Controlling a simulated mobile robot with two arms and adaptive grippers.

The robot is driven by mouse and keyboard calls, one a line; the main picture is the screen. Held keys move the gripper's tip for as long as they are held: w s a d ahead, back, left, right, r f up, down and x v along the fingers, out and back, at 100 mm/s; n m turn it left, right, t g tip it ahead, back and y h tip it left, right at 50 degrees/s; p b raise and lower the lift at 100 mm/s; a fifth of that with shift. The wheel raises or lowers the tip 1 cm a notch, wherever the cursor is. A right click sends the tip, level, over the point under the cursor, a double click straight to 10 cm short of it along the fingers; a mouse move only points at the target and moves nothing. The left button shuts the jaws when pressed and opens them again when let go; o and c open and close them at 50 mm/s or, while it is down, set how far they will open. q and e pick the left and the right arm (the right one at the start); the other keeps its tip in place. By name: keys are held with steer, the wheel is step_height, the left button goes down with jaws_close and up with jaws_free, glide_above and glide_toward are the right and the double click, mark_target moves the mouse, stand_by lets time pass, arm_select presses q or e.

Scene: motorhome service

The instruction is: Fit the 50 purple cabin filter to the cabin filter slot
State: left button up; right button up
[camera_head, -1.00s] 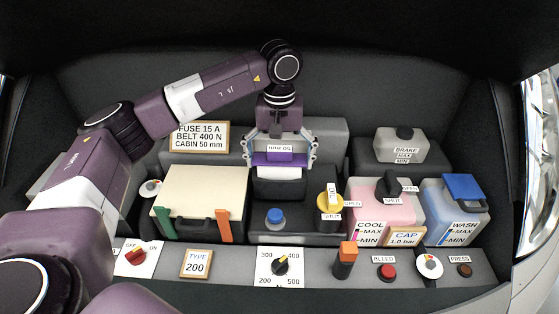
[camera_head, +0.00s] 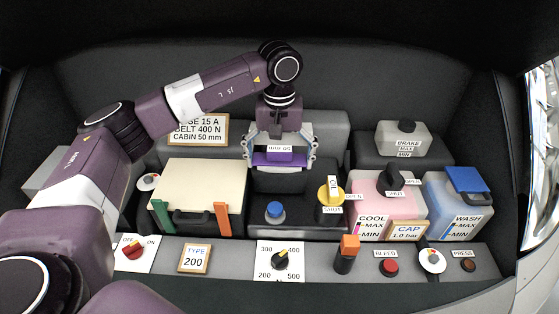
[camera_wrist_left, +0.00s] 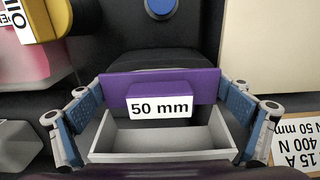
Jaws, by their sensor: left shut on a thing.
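The purple cabin filter (camera_head: 280,159) is shut in my left gripper (camera_head: 280,152), with a finger at each end. In the left wrist view the purple filter (camera_wrist_left: 205,83) shows its white "50 mm" label and lies level across the fingers (camera_wrist_left: 160,125). A pale grey open-topped box-like frame (camera_wrist_left: 165,157) shows beside it; I cannot tell whether this is the slot's rim. In the head view the filter is low over a dark housing (camera_head: 279,180) at the back middle. The slot's opening is hidden there, so I cannot tell how deep the filter sits. My right gripper is not in view.
A sign (camera_head: 198,130) reading "CABIN 50 mm" stands behind my left arm. A cream-lidded box (camera_head: 200,182) is left of the housing. A blue cap (camera_head: 275,209) and a yellow valve (camera_head: 330,190) are in front. Pink and blue tanks are on the right.

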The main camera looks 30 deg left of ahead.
mark_target(279, 149)
arm_select(q)
steer(key=shift+f+b, duration=0.4)
steer(key=shift+f, duration=0.15)
steer(key=o, duration=1)
steer(key=shift+c, duration=0.2)
step_height(279, 149, up, 8)
steer(key=shift+f, duration=0.25)
steer(key=shift+f, duration=0.1)
